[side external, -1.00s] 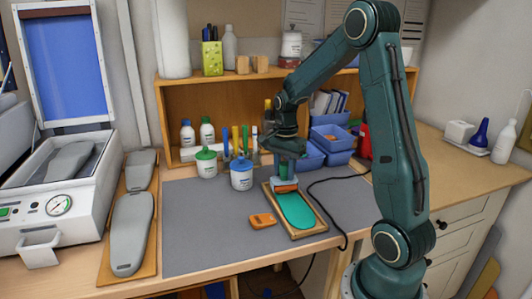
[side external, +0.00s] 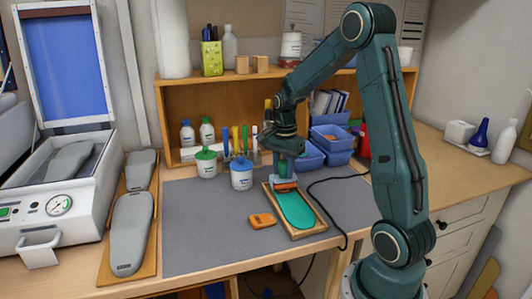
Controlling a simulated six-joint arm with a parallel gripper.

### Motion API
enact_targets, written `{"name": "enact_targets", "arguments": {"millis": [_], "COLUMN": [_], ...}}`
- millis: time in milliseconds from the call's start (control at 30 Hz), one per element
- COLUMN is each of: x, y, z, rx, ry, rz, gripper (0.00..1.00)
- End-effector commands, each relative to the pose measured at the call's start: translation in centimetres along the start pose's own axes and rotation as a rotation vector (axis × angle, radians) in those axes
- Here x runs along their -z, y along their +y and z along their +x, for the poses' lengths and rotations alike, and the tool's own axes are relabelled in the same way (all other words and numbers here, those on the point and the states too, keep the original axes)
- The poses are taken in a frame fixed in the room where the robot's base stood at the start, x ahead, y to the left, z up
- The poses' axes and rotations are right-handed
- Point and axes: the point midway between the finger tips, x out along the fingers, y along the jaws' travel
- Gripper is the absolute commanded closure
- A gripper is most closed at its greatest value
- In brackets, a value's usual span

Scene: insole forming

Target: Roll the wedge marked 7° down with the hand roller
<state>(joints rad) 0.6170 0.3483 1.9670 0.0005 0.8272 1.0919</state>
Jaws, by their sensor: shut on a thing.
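My gripper (side external: 286,157) is shut on the upright green handle of the hand roller (side external: 284,181), over the far end of the board. The roller's pale grey lower part is right over an orange piece (side external: 287,188), which looks like a wedge on the insole; any marking is too small to read, and contact cannot be made out. The green insole (side external: 296,211) lies on a wooden board (side external: 309,234). Another orange piece (side external: 262,221) lies on the mat left of the board; its marking is not legible.
The grey mat (side external: 200,245) is clear at front left. Blue bins (side external: 335,145) are behind right. A black cable (side external: 343,215) curves right of the board. Grey foot forms (side external: 131,232) lie left.

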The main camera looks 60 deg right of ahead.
Motion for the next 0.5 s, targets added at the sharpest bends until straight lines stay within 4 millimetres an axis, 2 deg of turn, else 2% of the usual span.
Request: {"name": "enact_targets", "arguments": {"millis": [500], "x": [0.69], "y": [-0.61], "z": [0.1], "rx": [-0.002], "ry": [-0.001], "rz": [0.002], "gripper": [0.88]}}
